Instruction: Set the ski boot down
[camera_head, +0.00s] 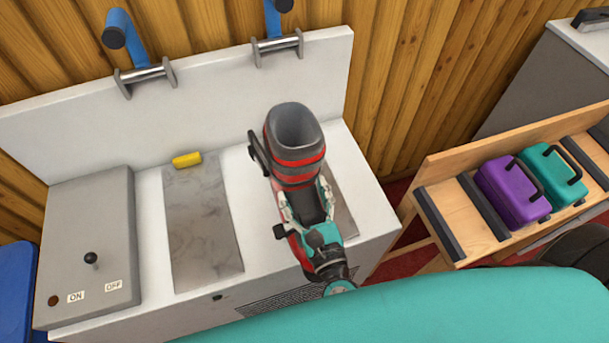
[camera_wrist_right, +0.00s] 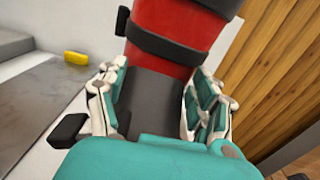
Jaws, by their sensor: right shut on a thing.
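The ski boot (camera_head: 293,143) is grey and red with a dark open top. It stands upright at the right part of the white bench, over the right metal plate (camera_head: 342,212). My right gripper (camera_head: 306,203) is shut on the boot, with its fingers on either side of it. In the right wrist view the red boot shaft (camera_wrist_right: 175,60) rises between the fingers (camera_wrist_right: 150,105). The boot's underside is hidden, so I cannot tell whether it touches the plate. My left gripper is not in view.
A bare metal plate (camera_head: 203,228) with a yellow block (camera_head: 187,159) at its back edge lies left of the boot. A grey control box (camera_head: 88,245) stands further left. Blue-handled clamps (camera_head: 140,60) are on the back panel. Purple (camera_head: 512,190) and teal (camera_head: 556,172) cases sit on a wooden rack at right.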

